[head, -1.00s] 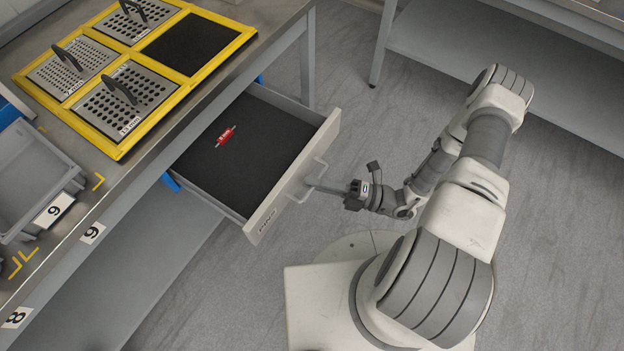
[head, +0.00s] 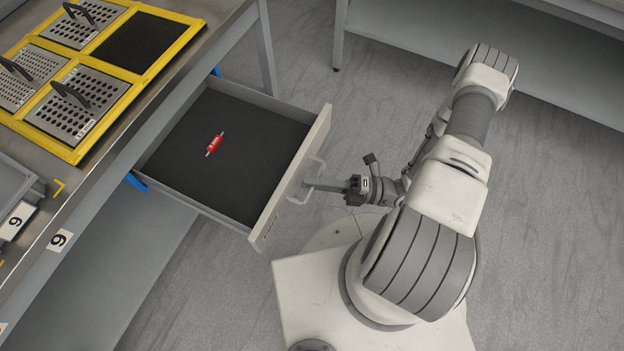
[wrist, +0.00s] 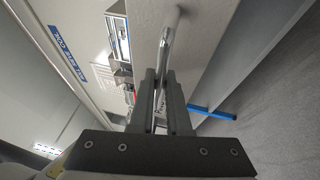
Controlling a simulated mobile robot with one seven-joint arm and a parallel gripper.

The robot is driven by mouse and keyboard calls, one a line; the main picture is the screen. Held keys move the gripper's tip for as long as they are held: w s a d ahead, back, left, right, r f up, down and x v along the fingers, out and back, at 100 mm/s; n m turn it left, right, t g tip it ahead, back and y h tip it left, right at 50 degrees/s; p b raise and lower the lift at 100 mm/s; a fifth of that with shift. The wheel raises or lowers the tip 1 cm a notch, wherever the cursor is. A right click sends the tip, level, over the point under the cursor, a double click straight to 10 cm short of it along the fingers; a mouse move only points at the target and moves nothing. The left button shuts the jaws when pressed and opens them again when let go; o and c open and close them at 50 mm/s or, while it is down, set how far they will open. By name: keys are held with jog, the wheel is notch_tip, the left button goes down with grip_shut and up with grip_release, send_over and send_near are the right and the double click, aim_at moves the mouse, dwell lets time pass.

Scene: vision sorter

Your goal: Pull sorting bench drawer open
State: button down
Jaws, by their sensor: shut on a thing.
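The sorting bench drawer (head: 225,165) stands pulled well out from under the bench, with its dark lined inside in view. Its pale front (head: 292,185) carries a bar handle (head: 317,172). My gripper (head: 310,183) is at the handle from the outer side and is shut on it. In the wrist view the two fingers (wrist: 161,90) close around the metal bar handle (wrist: 170,45). A red item (head: 215,144) with thin pale ends lies inside the drawer.
The sorting bench top (head: 75,185) holds a yellow frame (head: 75,155) with perforated plates and a grey bin (head: 15,190) labelled 6. Another bench (head: 450,50) stands at the back right.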

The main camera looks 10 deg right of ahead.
jog(key=c, duration=0.9)
grip_release()
jog(key=p+v, duration=0.1)
jog(key=v, duration=1.6)
jog(key=shift+s+d, duration=0.1)
jog(key=shift+d, duration=0.2)
